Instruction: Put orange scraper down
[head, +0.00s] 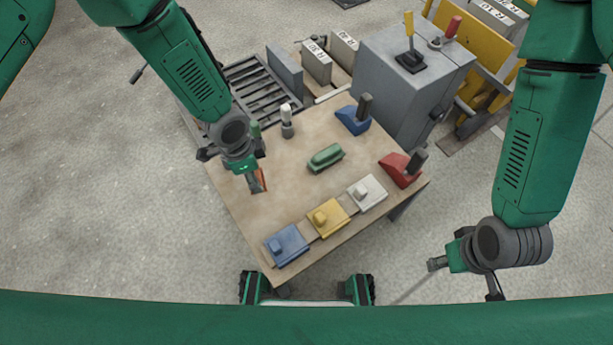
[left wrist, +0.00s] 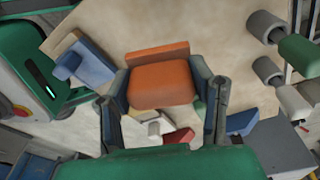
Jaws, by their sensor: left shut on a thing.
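The orange scraper (head: 263,180) is in my left gripper (head: 256,178), over the left part of the brown table (head: 240,205). In the left wrist view the orange scraper (left wrist: 160,82) sits between the two fingers of my left gripper (left wrist: 162,90), which are shut on it. I cannot tell whether the scraper touches the tabletop. My right gripper (head: 466,276) is off the table at the lower right, with its fingers apart and nothing between them.
Blue (head: 287,246), yellow (head: 327,217) and white (head: 367,192) blocks line the front edge. A green tool (head: 325,158), a blue tool (head: 353,119) and a red tool (head: 401,169) lie behind. A grey cabinet (head: 400,90) stands at the back right.

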